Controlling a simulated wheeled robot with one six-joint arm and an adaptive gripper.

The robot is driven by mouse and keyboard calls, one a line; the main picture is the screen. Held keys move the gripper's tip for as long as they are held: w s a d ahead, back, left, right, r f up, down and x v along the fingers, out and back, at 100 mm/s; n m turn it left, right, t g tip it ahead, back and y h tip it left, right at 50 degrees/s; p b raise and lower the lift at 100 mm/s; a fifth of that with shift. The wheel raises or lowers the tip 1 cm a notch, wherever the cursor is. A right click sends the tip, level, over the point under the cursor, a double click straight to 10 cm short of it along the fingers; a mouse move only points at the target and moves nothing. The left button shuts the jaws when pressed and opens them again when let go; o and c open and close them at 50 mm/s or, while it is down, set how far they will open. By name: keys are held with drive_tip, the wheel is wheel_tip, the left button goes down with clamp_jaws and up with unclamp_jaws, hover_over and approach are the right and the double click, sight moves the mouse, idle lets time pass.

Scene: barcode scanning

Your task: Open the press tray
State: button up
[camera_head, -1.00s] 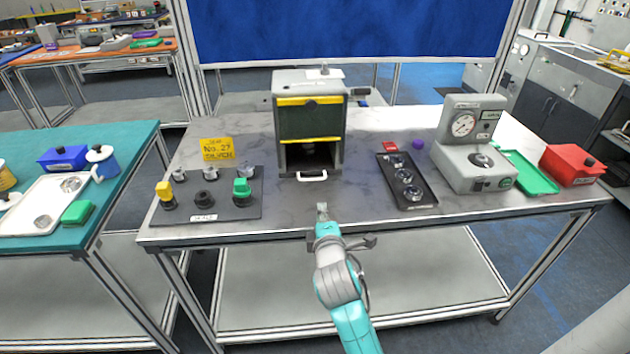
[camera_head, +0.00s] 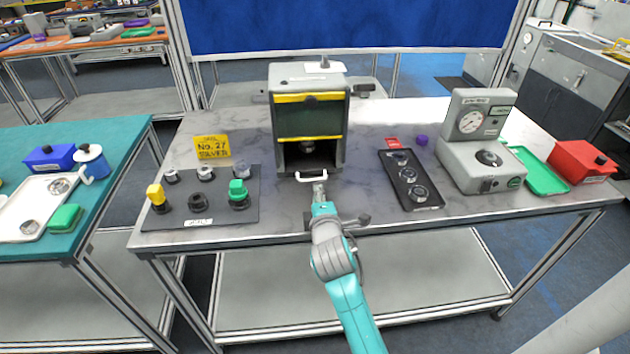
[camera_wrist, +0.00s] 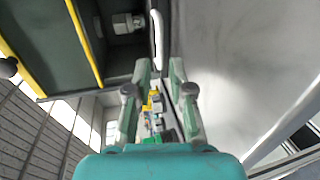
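The press (camera_head: 308,82) is a grey box-shaped machine with a dark green front panel edged in yellow, at the back middle of the table. Its tray shows at the bottom opening as a white bar handle (camera_head: 311,177) at the front edge. My gripper (camera_head: 319,187) is just in front of the handle, close to it. The tray itself is mostly hidden inside the press.
A dark board (camera_head: 217,213) with several knobs and fittings lies to the left. A black tray (camera_head: 427,201) of round parts and a grey gauge device (camera_head: 475,160) stand to the right. The tabletop (camera_head: 285,215) in front of the press is clear.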

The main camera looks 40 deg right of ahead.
drive_tip(key=x, duration=0.8)
clamp_jaws()
